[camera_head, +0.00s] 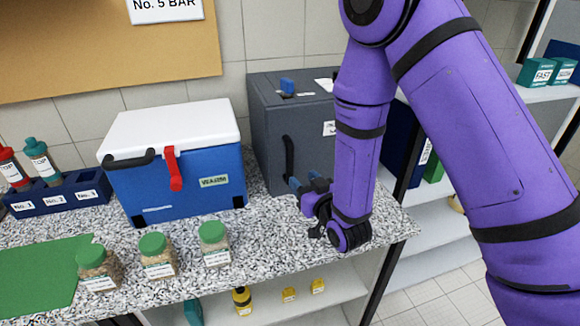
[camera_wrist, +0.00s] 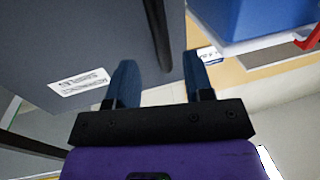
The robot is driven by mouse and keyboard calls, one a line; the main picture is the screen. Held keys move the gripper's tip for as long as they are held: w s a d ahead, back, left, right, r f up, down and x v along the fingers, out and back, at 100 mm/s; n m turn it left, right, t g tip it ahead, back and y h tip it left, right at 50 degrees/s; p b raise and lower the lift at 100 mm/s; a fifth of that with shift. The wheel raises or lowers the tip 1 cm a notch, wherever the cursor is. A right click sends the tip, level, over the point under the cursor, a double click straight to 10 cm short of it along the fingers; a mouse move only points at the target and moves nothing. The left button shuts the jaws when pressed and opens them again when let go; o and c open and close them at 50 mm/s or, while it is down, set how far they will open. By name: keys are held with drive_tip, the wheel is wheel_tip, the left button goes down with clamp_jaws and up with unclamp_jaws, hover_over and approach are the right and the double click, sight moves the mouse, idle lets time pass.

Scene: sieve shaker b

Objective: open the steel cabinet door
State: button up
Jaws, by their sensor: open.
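The steel cabinet (camera_head: 305,122) is a dark grey box at the back of the speckled worktop, right of the blue cooler. Its front door looks closed and carries a black upright handle (camera_head: 288,155). In the wrist view the door (camera_wrist: 75,45) fills the upper left, with a white label, and the handle (camera_wrist: 158,35) stands at its right side. My gripper (camera_head: 304,181) is in front of the door, low and right of the handle, with blue fingers apart and empty. In the wrist view the gripper (camera_wrist: 160,62) lines up with the handle's end between its fingertips; I see no contact.
A blue cooler (camera_head: 190,185) with white lid and red latch stands left of the cabinet. Jars with green lids (camera_head: 158,256) line the worktop's front, left of my gripper. A shelf unit (camera_head: 440,215) stands to the right. Some worktop (camera_head: 262,225) before the cabinet is clear.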

sight(292, 168)
drive_tip(key=x, duration=0.7)
drive_tip(key=shift+w+a, duration=0.15)
drive_tip(key=shift+w, duration=0.25)
clamp_jaws()
